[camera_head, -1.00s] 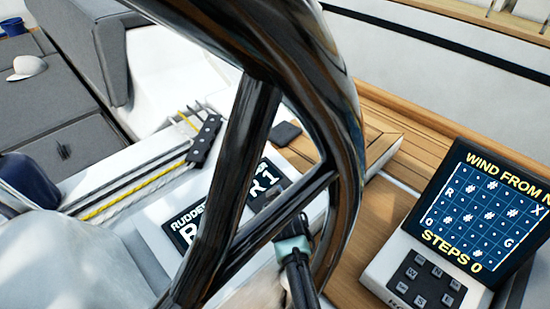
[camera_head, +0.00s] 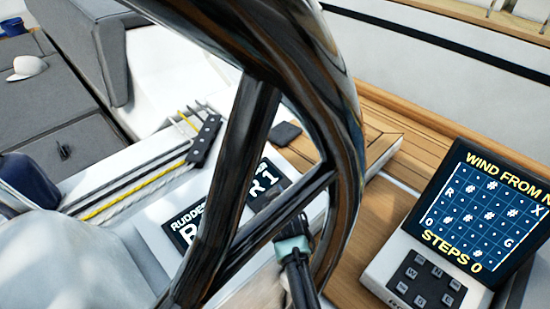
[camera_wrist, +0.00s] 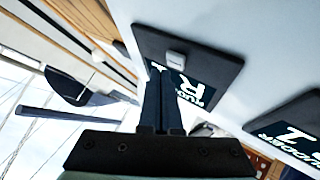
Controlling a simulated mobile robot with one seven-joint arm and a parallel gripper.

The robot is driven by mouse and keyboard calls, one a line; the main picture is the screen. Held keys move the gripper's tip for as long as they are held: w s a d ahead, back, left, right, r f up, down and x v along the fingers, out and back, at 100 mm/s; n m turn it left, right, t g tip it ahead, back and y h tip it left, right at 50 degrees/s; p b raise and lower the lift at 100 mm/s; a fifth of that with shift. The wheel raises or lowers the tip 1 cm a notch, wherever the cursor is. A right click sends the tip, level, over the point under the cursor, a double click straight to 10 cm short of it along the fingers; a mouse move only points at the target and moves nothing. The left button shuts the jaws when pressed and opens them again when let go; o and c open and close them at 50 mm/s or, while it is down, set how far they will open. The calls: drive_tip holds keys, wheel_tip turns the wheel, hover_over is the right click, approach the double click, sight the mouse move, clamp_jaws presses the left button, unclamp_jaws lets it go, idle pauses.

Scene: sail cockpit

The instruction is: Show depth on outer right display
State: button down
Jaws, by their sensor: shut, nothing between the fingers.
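In the wrist view, my gripper (camera_wrist: 160,88) is shut and empty. Its fingertips overlap the edge of a dark display panel (camera_wrist: 215,50) with a small grey button (camera_wrist: 176,58). Contact cannot be told. This panel shows white rudder text, partly hidden by the fingers. A second dark panel (camera_wrist: 296,125), also with rudder text, is cut off at the right. In the head view, a rudder display (camera_head: 182,229) sits behind the wheel, and lettering with "R 1" (camera_head: 265,185) shows between the spokes. My gripper (camera_head: 293,246) is beside the lower spoke, its tips hidden. No depth label is readable.
The dark steering wheel (camera_head: 338,120) and its spokes cross the head view close to my arm. A grid screen (camera_head: 478,212) reading "WIND FROM N" and "STEPS 0" stands at right above a keypad (camera_head: 424,283). Rope clutches (camera_head: 204,141) lie at left. The wooden deck (camera_head: 350,235) is bare.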

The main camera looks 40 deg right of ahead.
drive_tip(key=shift+f, duration=0.15)
drive_tip(key=shift+w+f+b, duration=0.15)
drive_tip(key=shift+f+b, duration=0.15)
drive_tip(key=shift+b, duration=0.1)
drive_tip(key=shift+w+f+b, duration=0.1)
drive_tip(key=shift+f+b, duration=0.35)
drive_tip(key=shift+b, duration=0.05)
idle(0.8)
idle(0.3)
drive_tip(key=shift+s+r+p, duration=0.25)
drive_tip(key=shift+r+p, duration=0.6)
drive_tip(key=shift+p, duration=0.2)
drive_tip(key=shift+r, duration=0.1)
drive_tip(key=r+p, duration=0.2)
drive_tip(key=s+r+p, duration=0.1)
drive_tip(key=r+p, duration=0.1)
drive_tip(key=p, duration=0.1)
drive_tip(key=shift+s+r, duration=0.1)
drive_tip(key=shift+r, duration=0.25)
